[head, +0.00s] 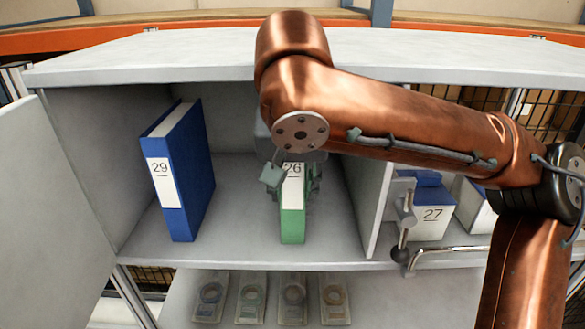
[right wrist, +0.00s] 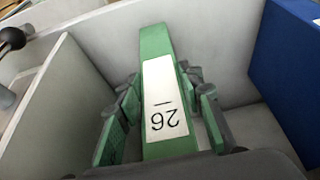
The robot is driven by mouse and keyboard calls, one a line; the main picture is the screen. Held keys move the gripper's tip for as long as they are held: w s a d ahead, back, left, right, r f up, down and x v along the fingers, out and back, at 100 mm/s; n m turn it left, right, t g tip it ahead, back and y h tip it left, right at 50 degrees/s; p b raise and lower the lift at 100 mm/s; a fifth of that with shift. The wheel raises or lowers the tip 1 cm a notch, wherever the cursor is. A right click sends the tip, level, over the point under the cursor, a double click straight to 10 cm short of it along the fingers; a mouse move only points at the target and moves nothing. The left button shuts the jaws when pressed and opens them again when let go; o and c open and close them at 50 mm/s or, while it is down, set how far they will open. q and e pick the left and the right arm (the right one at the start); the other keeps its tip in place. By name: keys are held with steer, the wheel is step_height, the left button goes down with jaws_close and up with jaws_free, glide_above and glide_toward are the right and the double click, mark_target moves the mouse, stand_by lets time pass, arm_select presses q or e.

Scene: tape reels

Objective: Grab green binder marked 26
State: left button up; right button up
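The green binder (head: 292,222) stands upright in the left compartment of the cabinet, with a white spine label (head: 292,172) marked 26. My right gripper (head: 292,178) is at the upper part of its spine, with one finger on each side. In the right wrist view the binder (right wrist: 155,45) stands between the two fingers (right wrist: 160,125), and small gaps show between the pads and its sides. The gripper looks open around the binder. My left gripper is not in view.
A blue binder marked 29 (head: 190,185) stands left of the green one. A divider (head: 374,205) is on its right, with a box marked 27 (head: 432,222) beyond it. An open door (head: 50,220) is at left. Several tape reels (head: 252,298) lie on the lower shelf.

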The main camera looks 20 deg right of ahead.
jaws_close()
steer(key=shift+r, duration=0.1)
stand_by(0.6)
